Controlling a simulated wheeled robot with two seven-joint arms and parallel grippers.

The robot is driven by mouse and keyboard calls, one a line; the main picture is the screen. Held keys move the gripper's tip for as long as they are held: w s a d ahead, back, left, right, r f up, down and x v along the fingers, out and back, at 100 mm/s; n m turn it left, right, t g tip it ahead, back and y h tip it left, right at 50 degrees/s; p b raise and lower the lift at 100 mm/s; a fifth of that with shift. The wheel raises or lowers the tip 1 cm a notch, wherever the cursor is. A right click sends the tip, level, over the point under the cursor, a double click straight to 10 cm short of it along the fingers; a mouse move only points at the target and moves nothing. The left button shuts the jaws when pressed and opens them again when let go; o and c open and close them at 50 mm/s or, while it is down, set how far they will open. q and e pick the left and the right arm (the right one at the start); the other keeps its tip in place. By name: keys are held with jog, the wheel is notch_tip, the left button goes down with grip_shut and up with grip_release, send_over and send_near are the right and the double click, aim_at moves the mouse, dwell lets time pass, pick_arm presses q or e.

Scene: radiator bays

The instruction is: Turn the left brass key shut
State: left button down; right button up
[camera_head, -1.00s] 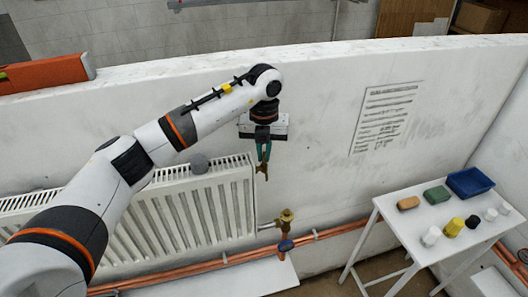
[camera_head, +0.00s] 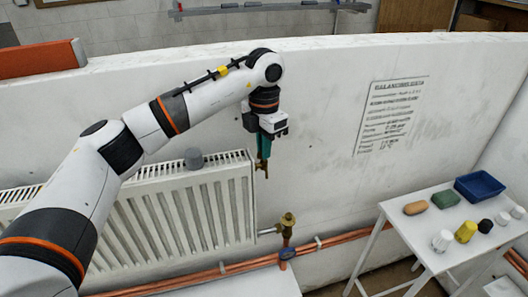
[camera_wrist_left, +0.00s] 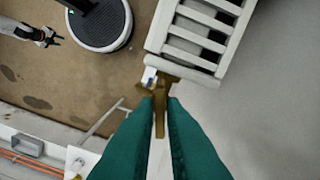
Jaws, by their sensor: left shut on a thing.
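My left gripper (camera_head: 264,160) has teal fingers pointing down and is shut on a small brass key (camera_head: 264,172). In the left wrist view the brass key (camera_wrist_left: 160,115) sticks out between the fingertips, and a crosswise brass part shows at its far end. In the head view the key hangs in front of the white wall, above and slightly left of a brass valve (camera_head: 287,219) at the radiator's right end, with a visible gap between. My right gripper (camera_wrist_left: 54,38) shows small at the upper left of the left wrist view, its fingers apart and empty.
Copper pipes (camera_head: 345,238) run low along the wall. A white table (camera_head: 425,235) at right holds a blue tray (camera_head: 478,184) and several small items.

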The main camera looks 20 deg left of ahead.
pick_arm(q)
jog(key=shift+m+b, duration=0.6)
jog(key=shift+m, duration=1.3)
jog(key=c, duration=1.6)
grip_release()
jog(key=shift+r, duration=0.1)
jog(key=shift+r, duration=0.25)
notch_tip(320, 180, up, 11)
jog(key=shift+r+b, duration=0.2)
jog(key=shift+b, duration=0.9)
jog(key=shift+f, duration=0.1)
